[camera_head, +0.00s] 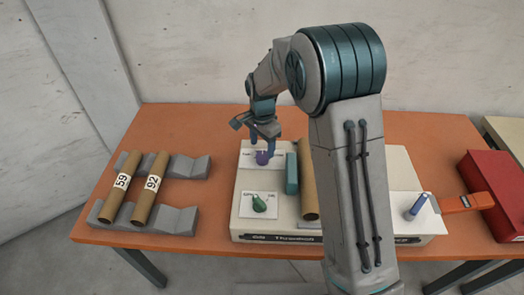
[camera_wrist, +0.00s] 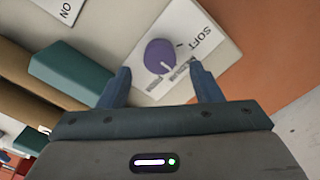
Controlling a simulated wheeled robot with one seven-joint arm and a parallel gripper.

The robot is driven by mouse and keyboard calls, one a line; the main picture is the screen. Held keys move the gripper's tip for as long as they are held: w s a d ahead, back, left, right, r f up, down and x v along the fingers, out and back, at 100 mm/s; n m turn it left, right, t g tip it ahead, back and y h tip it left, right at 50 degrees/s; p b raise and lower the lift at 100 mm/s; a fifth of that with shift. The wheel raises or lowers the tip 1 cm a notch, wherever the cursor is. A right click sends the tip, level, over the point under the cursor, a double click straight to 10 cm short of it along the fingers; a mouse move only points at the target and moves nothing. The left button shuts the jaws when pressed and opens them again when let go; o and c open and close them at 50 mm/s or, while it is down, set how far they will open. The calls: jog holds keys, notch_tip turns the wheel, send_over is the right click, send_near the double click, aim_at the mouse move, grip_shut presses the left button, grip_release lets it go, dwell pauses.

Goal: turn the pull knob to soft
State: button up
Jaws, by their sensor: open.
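The purple knob (camera_head: 263,158) sits on a white label plate at the back left of the machine's top. It also shows in the wrist view (camera_wrist: 159,56), beside the printed word SOFT (camera_wrist: 201,43). A pale pointer line on the knob faces a second label, too small to read, rather than SOFT. My gripper (camera_head: 261,150) is over the knob, fingers pointing down. In the wrist view my gripper (camera_wrist: 160,70) is open, with the knob between and beyond the fingertips. I cannot tell whether either finger touches it.
A teal block (camera_head: 292,174) and a brown tube (camera_head: 308,185) lie just right. Two numbered tubes rest on grey cradles (camera_head: 180,220) at left. A red box (camera_head: 490,192) stands at right.

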aim_at(262, 155)
jog(key=shift+f, duration=1.95)
jog(key=c, duration=1)
jog(key=n+b, duration=0.2)
jog(key=n, duration=0.3)
jog(key=shift+n, duration=0.4)
jog(key=n+b, duration=0.1)
jog(key=n, duration=0.5)
jog(key=shift+b, duration=0.35)
jog(key=shift+r, duration=0.1)
